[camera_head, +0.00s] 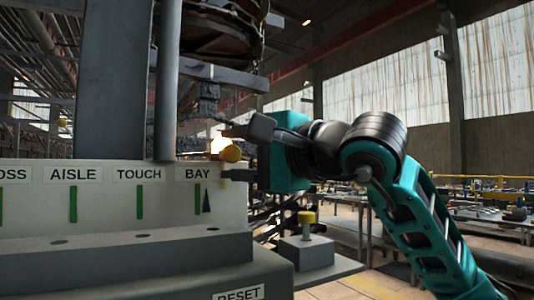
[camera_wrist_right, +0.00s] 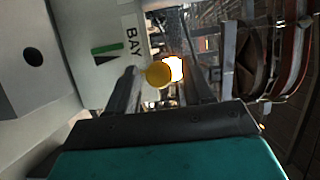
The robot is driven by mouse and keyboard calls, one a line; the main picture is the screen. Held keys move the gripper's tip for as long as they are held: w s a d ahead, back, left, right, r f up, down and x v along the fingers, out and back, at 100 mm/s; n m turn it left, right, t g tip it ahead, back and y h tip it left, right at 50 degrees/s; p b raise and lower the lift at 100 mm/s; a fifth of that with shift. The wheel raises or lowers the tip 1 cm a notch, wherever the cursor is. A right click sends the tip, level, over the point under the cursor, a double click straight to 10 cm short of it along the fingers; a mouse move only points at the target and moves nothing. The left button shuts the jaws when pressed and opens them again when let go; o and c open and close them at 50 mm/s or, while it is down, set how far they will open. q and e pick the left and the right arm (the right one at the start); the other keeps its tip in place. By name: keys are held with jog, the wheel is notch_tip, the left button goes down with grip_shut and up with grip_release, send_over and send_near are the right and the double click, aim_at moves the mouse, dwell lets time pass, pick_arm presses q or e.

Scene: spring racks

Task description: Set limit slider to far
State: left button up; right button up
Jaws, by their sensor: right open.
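A round yellow knob (camera_head: 231,153) sits at the right end of the pale labelled panel (camera_head: 110,212), just beyond the BAY label. It also shows in the wrist view (camera_wrist_right: 157,75). My right gripper (camera_head: 224,149) comes in from the right and is open, one finger above the knob and one below. In the wrist view the knob lies between the two fingers (camera_wrist_right: 160,72); contact cannot be told. A dark pointer (camera_head: 206,200) stands under BAY beside a green mark. No label reading "far" is visible, so which part is the limit slider is unclear. My left gripper is not in view.
A grey column (camera_head: 110,80) and a thinner post (camera_head: 166,80) rise behind the panel. A second yellow knob (camera_head: 306,217) stands on a grey block at lower right. A RESET label (camera_head: 238,294) is at the bottom. Dark coiled machinery (camera_head: 222,35) hangs above.

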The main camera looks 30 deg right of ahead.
pick_arm(q)
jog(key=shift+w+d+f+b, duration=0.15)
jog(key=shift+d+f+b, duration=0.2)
jog(key=shift+b, duration=0.5)
pick_arm(e)
jog(key=v, duration=1.2)
